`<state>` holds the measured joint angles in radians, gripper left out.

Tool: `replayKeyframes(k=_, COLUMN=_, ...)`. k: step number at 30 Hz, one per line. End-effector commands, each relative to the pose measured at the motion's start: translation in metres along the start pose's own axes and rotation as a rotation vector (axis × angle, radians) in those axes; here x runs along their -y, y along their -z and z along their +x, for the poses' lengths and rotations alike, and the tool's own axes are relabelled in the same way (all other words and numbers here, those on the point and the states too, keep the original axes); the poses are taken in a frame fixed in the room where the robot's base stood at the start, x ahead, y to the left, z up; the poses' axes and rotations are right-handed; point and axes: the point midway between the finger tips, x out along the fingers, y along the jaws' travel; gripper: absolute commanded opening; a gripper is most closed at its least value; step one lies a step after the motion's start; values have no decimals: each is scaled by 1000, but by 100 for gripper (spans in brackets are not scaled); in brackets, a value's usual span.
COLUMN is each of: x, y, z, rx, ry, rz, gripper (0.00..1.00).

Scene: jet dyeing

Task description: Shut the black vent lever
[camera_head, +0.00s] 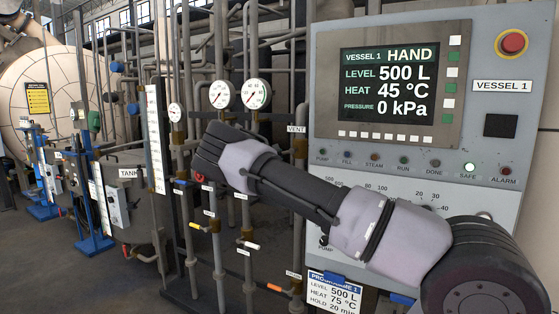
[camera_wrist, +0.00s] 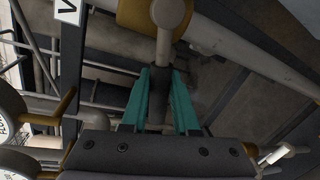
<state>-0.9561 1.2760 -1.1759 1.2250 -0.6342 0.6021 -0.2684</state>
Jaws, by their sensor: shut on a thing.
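The black vent lever (camera_wrist: 157,93) shows in the wrist view as a grey rod with a dark sleeve, running down from a round hub on a brass valve body (camera_wrist: 136,14). My gripper (camera_wrist: 159,76) has its teal fingers on either side of the lever and is shut on it. In the head view the VENT label (camera_head: 297,129) is on a vertical pipe, with a brass fitting (camera_head: 300,148) below it. My arm crosses in front there, and the lever and my fingers cannot be made out in that view.
The control panel (camera_head: 330,100) stands at the right; its screen reads HAND and 0 kPa, and the SAFE lamp (camera_head: 468,168) is lit. Pressure gauges (camera_head: 221,94) and several pipes with a yellow (camera_head: 196,226), a white and an orange handle stand close around my arm.

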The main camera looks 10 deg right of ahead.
Motion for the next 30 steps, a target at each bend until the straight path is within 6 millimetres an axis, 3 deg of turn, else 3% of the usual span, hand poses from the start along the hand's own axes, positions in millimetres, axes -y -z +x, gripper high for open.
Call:
replayKeyframes(k=12, x=-18, y=-1, z=-4, rx=-50, ry=-1, rz=239, gripper=0)
replayKeyframes(k=30, x=-22, y=-3, z=-5, rx=-61, ry=-2, rz=296, gripper=0)
